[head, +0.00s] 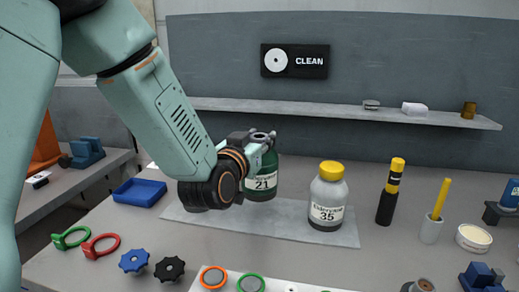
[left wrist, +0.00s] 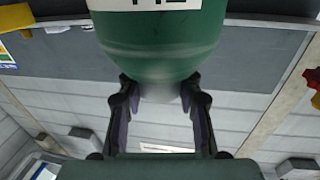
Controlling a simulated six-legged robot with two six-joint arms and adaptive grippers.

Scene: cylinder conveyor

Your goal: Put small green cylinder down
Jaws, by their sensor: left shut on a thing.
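The small green cylinder (head: 262,182) is a dark green bottle with a white label reading 21. It is upright over the back part of a grey mat (head: 285,225); I cannot tell whether its base touches the mat. My left gripper (head: 262,139) is shut on its upper part, and the arm hides its left side. In the left wrist view the green body (left wrist: 158,45) fills the top middle, with my left gripper's two fingers (left wrist: 160,90) on either side of its narrower end. My right gripper is not in view.
A grey bottle with a yellow cap (head: 327,205), labelled 35, stands on the mat to the right. A black-and-yellow marker (head: 388,200) and a cup (head: 431,229) are further right. A blue tray (head: 139,192) lies left. The mat between the bottles is clear.

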